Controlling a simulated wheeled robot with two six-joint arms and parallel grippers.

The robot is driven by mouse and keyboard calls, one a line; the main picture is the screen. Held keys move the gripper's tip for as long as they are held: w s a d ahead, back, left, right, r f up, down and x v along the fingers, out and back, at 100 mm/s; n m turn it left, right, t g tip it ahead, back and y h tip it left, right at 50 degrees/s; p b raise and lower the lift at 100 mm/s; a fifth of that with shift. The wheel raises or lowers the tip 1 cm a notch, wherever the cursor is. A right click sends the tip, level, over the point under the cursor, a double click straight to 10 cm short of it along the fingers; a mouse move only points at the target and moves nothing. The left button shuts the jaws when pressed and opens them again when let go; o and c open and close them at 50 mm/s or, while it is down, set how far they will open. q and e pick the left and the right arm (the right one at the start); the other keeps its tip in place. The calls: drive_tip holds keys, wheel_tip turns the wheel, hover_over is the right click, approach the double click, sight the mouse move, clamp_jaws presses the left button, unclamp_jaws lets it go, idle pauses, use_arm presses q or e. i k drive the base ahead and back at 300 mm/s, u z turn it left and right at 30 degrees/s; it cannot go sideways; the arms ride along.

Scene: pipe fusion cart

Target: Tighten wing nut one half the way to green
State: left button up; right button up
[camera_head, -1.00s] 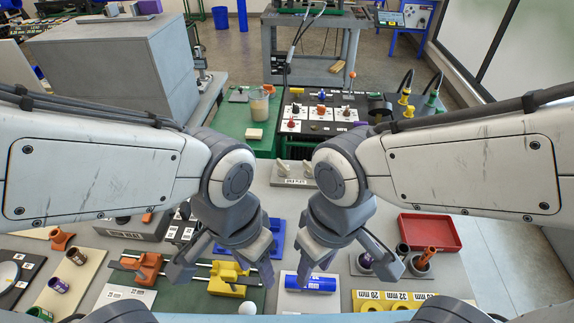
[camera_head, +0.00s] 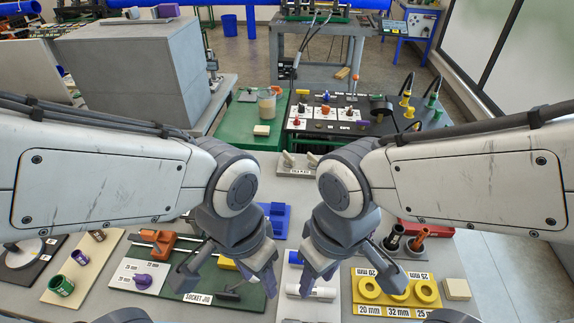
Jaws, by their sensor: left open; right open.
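I cannot tell which part is wing nut one. The socket jig (camera_head: 232,301) lies on the bench at front left, with an orange clamp (camera_head: 160,239) and a yellow clamp partly hidden by my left gripper. My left gripper (camera_head: 226,284) is open and empty, above the jig's right part. My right gripper (camera_head: 352,284) is open and empty, above the bench near the white pipe (camera_head: 318,293).
A purple fitting (camera_head: 142,281) lies on a white plate at the left. Yellow rings (camera_head: 398,290) lie at front right, with a pale block (camera_head: 457,289) beside them. A red tray (camera_head: 428,231) is partly hidden by my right arm. A large grey box (camera_head: 130,80) stands at back left.

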sight(289, 161)
drive_tip(key=k, duration=0.2)
drive_tip(key=u, duration=0.95)
drive_tip(key=i, duration=0.6)
drive_tip(key=z, duration=0.3)
